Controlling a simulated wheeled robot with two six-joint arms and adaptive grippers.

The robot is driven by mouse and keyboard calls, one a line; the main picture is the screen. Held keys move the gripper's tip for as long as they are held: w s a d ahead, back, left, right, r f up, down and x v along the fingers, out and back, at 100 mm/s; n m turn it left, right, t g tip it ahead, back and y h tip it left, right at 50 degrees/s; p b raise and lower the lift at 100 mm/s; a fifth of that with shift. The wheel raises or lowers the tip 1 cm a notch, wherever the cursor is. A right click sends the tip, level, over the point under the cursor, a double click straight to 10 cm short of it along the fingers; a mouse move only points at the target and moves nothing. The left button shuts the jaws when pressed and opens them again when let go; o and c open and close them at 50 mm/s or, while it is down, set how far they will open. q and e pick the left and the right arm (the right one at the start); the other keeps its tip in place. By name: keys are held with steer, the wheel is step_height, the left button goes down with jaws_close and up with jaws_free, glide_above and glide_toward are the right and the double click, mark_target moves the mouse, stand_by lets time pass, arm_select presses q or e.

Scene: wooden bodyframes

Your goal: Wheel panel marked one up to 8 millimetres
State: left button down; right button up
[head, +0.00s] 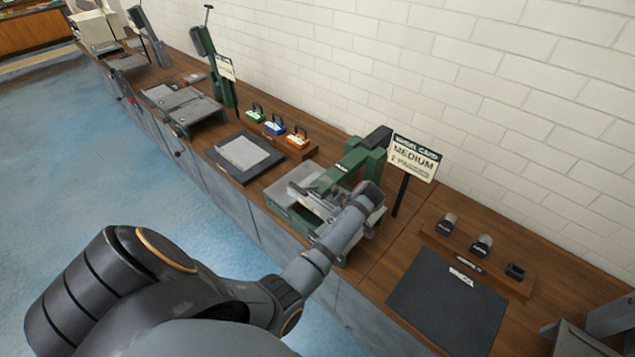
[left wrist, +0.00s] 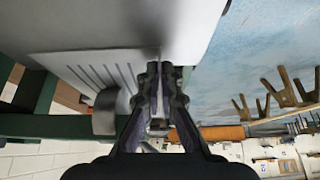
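The green wheeling machine (head: 330,180) stands on the bench, beside a card (head: 414,158) reading MEDIUM. My left arm reaches over the front of the machine. My left gripper (left wrist: 157,72) has its fingertips nearly together at the edge of a light grey panel (left wrist: 105,25), and it looks shut on that edge. In the head view the wrist and machine largely hide this grip. No number on the panel is readable. My right gripper is in neither view.
A grey sheet (head: 244,151) lies on a dark mat to the left. Green (head: 256,112), blue (head: 274,126) and orange (head: 298,139) handled pieces stand behind it. A bare dark mat (head: 445,305) lies right, before a wooden rack with small dark pieces (head: 481,246).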

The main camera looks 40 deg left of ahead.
arm_select(q)
steer(key=shift+w+a, duration=0.1)
steer(key=shift+a, duration=1.15)
steer(key=c, duration=0.9)
jaws_free()
steer(key=shift+o, duration=0.2)
steer(key=shift+d, duration=0.15)
steer(key=shift+s+d+p, duration=0.2)
steer(key=shift+d+p, duration=0.35)
steer(key=shift+d, duration=1.85)
step_height(320, 180, up, 5)
steer(key=p, duration=0.5)
step_height(320, 180, up, 2)
